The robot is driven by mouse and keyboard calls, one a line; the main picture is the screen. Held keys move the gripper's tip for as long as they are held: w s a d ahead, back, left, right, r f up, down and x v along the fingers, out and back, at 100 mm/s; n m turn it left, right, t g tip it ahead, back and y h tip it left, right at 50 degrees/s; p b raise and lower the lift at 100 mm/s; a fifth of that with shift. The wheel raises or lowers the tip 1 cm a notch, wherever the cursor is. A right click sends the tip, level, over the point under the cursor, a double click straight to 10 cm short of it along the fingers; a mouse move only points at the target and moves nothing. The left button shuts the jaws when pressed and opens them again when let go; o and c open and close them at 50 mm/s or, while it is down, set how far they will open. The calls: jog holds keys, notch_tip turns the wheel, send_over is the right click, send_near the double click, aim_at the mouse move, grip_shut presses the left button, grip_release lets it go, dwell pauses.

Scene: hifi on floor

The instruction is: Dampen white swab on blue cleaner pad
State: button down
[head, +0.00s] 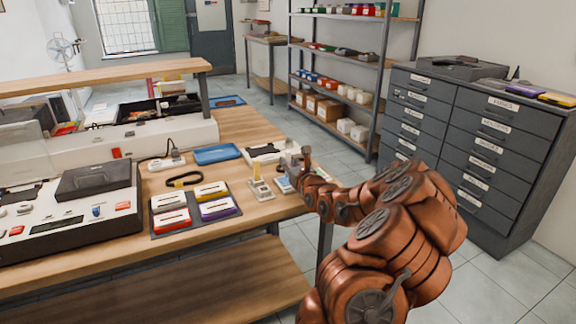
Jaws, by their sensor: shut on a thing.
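My gripper (293,164) is at the right edge of the wooden bench, at the end of my copper arm, seen small and from behind. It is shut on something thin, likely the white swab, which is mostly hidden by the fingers. A small light-blue pad (283,185), which looks like the blue cleaner pad, lies on the bench just below and left of the gripper. I cannot tell whether the swab touches it.
A small grey stand with a yellow top (259,182) is left of the pad. A blue tray (216,154), a white device (262,151) and a dark tray of coloured cartridges (194,208) are close by. A drawer cabinet (470,140) stands right.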

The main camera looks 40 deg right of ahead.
aim_at(288, 152)
jog(key=shift+r+p, duration=0.8)
jog(key=shift+r, duration=2.1)
